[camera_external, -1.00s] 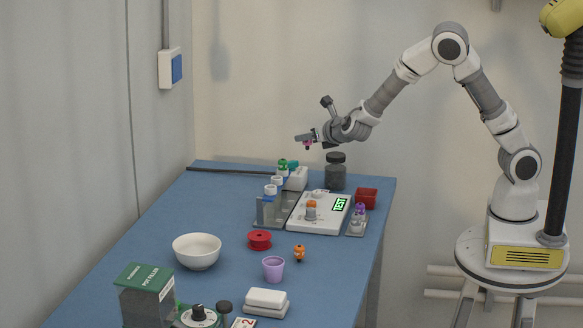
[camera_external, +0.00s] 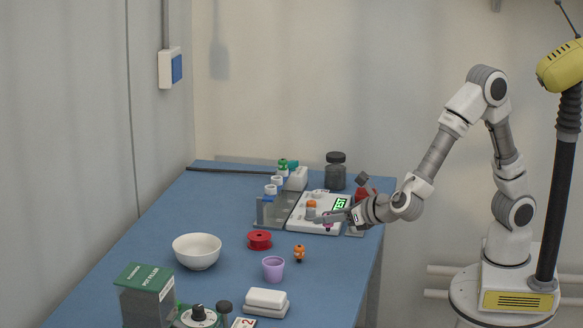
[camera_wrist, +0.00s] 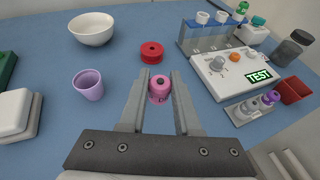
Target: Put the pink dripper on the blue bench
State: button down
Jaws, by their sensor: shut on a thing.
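My gripper (camera_external: 333,217) is shut on the pink dripper (camera_wrist: 159,90), which sits between the two fingers in the wrist view. In the external view, a bit of the pink dripper (camera_external: 328,224) shows under the fingers, in front of the white tester. It appears held above the bench, though the exact height is hard to tell. The blue bench (camera_external: 225,225) runs below, and its surface also shows in the wrist view (camera_wrist: 60,60).
A red spool (camera_external: 260,240), orange dripper (camera_external: 299,253), purple cup (camera_external: 273,268) and white bowl (camera_external: 197,251) stand on the bench. The white tester (camera_external: 300,224), a tray with purple drippers (camera_wrist: 250,112) and a red box (camera_wrist: 295,91) are nearby. Bare bench lies between them.

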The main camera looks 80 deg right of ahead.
jog(key=b, duration=0.2)
send_over(316, 280)
notch_tip(316, 280, down, 5)
jog(key=shift+f, duration=0.1)
jog(key=shift+f+b, duration=0.45)
jog(key=shift+f, duration=1.5)
jog(key=shift+f, duration=0.15)
jog(key=c, duration=0.6)
grip_release()
